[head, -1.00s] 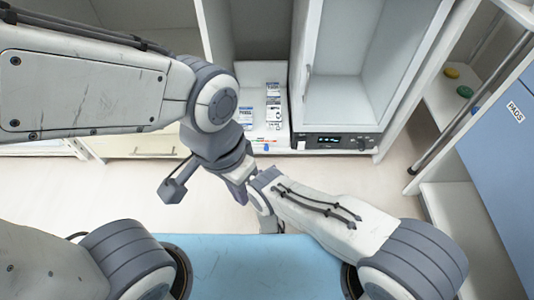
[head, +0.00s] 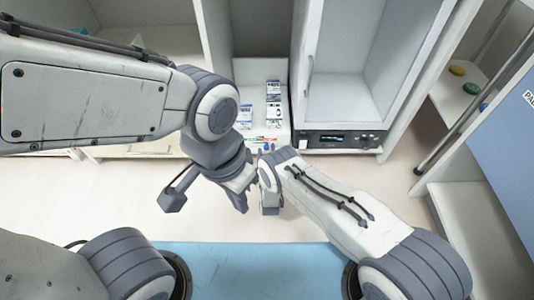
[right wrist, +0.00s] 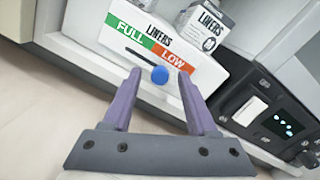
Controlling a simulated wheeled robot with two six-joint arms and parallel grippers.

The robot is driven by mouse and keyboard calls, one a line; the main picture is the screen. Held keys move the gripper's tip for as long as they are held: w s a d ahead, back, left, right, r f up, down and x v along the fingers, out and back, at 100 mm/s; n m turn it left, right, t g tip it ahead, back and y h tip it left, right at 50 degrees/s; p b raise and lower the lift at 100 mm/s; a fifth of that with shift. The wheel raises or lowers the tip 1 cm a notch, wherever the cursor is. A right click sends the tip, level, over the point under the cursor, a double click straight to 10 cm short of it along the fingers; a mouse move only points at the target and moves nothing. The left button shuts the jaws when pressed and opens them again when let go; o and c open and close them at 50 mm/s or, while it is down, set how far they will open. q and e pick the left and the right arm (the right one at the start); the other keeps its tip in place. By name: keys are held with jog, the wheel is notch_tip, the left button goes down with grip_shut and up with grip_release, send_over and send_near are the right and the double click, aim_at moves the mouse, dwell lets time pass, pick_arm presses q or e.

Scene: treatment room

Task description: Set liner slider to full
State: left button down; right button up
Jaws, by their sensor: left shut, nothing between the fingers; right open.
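The liner slider is a blue round knob (right wrist: 160,75) on the front of a white box (right wrist: 215,72) in the right wrist view. It sits at the right end of a dark slot, by the red LOW label (right wrist: 173,58); the green FULL label (right wrist: 131,33) is at the other end. My right gripper (right wrist: 158,73) is open, with the knob showing between its fingertips; I cannot tell whether they touch it. In the head view my right gripper (head: 266,151) is small and partly hidden at the box front. My left gripper (head: 240,203) is shut and empty, below it.
Liner cartons (head: 273,103) stand on the box. A device with a lit display (head: 333,138) is just right of it, beneath an open white cabinet (head: 345,65). A blue-topped surface (head: 250,270) lies in front. My arms are close together mid-view.

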jog(key=shift+c, duration=0.2)
grip_shut()
dwell(1.1)
